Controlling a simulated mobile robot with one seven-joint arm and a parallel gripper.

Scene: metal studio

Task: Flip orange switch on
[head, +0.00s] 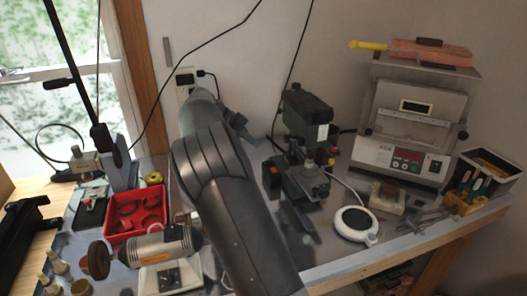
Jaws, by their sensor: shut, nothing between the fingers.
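The small machine (303,180) at the bench's middle back has red and dark knobs too small to read. My gripper (243,130) shows only in part beyond the arm, dark, shut and empty. It is near the back wall, left of the small machine, and its fingertips are hard to make out.
A red tray (108,223), a motor (160,247) and a small yellow and red round thing (153,178) are at the left. A white round device (353,224) and a tool box (492,163) are at the right. A wall socket (186,78) and black cables are behind.

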